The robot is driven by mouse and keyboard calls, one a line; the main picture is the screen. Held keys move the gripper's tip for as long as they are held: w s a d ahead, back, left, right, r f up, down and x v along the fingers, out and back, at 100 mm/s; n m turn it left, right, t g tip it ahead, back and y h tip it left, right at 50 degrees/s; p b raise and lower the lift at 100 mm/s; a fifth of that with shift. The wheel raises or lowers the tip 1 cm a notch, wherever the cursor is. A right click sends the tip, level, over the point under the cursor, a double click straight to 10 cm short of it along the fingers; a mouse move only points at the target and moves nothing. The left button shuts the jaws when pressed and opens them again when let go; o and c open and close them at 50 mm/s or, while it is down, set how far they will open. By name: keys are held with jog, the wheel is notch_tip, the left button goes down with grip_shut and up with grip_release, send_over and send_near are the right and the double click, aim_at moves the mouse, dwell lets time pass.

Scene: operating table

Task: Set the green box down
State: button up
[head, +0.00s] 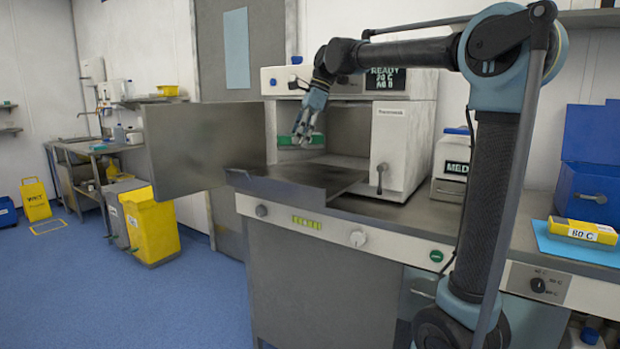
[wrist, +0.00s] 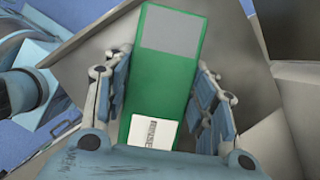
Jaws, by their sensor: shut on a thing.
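The green box (head: 288,141) is in front of the open chamber of the white warming cabinet (head: 404,135) in the head view. In the wrist view the green box (wrist: 165,90) lies lengthwise between the fingers, with a grey panel at its far end and a white label at its near end. My gripper (head: 304,132) is shut on it, with blue pads on both sides in the wrist view (wrist: 165,65). The box appears above the flat metal shelf (head: 290,185) at the chamber mouth, with a gap below it. My fingers hide part of it.
An open grey metal door (head: 200,145) stands left of the chamber. To the right are a white MEDI-labelled container (head: 451,165), a yellow 60 C box (head: 583,230) on a blue mat (head: 560,245), and an open blue case (head: 588,190). Yellow bins (head: 150,225) stand on the floor left.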

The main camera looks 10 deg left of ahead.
jog(key=shift+w+d, duration=0.1)
jog(key=shift+d, duration=0.05)
send_near(296, 180)
jog(key=shift+w+x, duration=0.2)
jog(key=shift+x, duration=2.55)
jog(key=shift+f, duration=0.1)
jog(key=o, duration=1.3)
jog(key=shift+c, duration=0.2)
jog(key=v, duration=1.2)
